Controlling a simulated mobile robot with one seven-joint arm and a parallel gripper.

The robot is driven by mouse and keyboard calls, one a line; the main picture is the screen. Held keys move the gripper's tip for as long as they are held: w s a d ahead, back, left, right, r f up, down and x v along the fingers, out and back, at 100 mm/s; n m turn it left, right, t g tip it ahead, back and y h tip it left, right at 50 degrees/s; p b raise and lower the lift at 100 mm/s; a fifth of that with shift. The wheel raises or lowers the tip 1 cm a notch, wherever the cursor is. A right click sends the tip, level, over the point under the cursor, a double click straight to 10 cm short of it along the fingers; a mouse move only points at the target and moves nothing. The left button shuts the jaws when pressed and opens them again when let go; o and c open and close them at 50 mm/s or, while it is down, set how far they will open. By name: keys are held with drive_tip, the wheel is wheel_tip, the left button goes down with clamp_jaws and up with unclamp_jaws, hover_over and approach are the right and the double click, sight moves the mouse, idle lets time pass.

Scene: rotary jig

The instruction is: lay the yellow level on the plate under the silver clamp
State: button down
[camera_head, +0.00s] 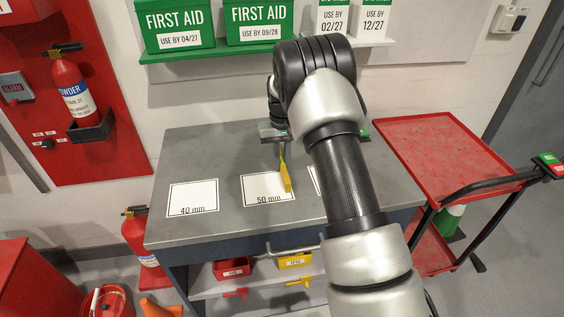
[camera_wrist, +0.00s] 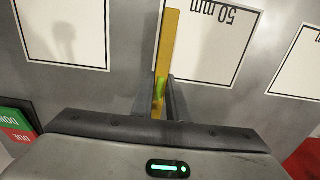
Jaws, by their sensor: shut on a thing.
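The yellow level (camera_head: 287,178) is a slim bar with a green vial, seen at the right part of the white 50 mm sheet (camera_head: 256,187). My gripper (camera_head: 282,152) is shut on it; in the wrist view the level (camera_wrist: 169,40) sticks out past the fingers (camera_wrist: 164,98) and overlaps one edge of the 50 mm sheet (camera_wrist: 212,45). I cannot tell whether the level touches the bench. I make out no silver clamp or its plate in either view.
The grey bench top (camera_head: 229,150) also carries a 40 mm sheet (camera_head: 193,196) and a third sheet partly hidden by my arm. A red cart (camera_head: 425,135) stands at the right. A green shelf (camera_head: 185,55) with first-aid boxes is behind.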

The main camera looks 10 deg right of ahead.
drive_tip(key=shift+f, duration=0.1)
drive_tip(key=c, duration=1.7)
unclamp_jaws()
drive_tip(key=shift+c, duration=0.2)
